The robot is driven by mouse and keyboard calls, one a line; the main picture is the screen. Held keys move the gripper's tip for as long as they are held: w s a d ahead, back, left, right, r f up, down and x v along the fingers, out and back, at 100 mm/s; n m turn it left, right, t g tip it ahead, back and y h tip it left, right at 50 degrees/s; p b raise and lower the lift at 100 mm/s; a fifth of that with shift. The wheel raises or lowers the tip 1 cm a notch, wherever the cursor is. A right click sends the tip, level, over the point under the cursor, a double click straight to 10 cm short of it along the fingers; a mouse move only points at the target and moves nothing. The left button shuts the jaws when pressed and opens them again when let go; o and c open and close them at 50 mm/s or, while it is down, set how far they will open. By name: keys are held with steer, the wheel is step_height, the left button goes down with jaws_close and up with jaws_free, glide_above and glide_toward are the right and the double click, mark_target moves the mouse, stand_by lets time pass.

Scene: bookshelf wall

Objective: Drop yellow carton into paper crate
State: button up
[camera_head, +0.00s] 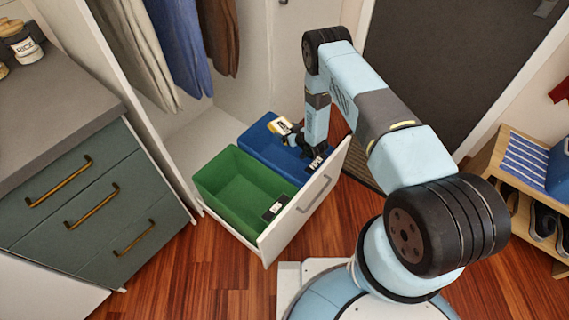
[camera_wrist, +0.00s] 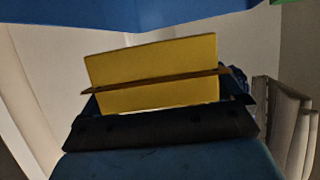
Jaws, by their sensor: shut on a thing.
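The yellow carton (camera_head: 280,126) is in my gripper (camera_head: 292,134), over the blue crate (camera_head: 243,143) in the pulled-out drawer. The wrist view shows its plain yellow side (camera_wrist: 152,62) with my gripper (camera_wrist: 160,84) shut across it. The carton looks tilted in the head view. I cannot tell its exact height over the crate. The blue crate and the green crate (camera_head: 215,184) each bear a small label at the drawer front, too small to read, so I cannot tell which is the paper crate. My arm hides part of the blue crate.
The drawer front (camera_head: 290,228) with its grey handle stands on the near side of both crates. Clothes (camera_head: 178,45) hang behind. A cabinet (camera_head: 98,200) with a grey counter is at left, and a shoe rack (camera_head: 495,165) at right. Inside, the green crate looks empty.

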steer(key=shift+f, duration=2.45)
steer(key=o, duration=0.7)
steer(key=shift+r, duration=0.15)
steer(key=shift+r, duration=0.25)
step_height(320, 180, up, 2)
steer(key=shift+r, duration=0.15)
steer(key=s+d+r, duration=0.1)
steer(key=s+r, duration=0.2)
steer(key=s, duration=0.1)
steer(key=s+d+r, duration=0.1)
steer(key=s+r, duration=0.2)
steer(key=s, duration=0.2)
steer(key=s+d+r, duration=0.2)
steer(key=s+r, duration=0.1)
steer(key=s, duration=0.1)
steer(key=shift+s+r, duration=0.25)
steer(key=shift+r, duration=0.15)
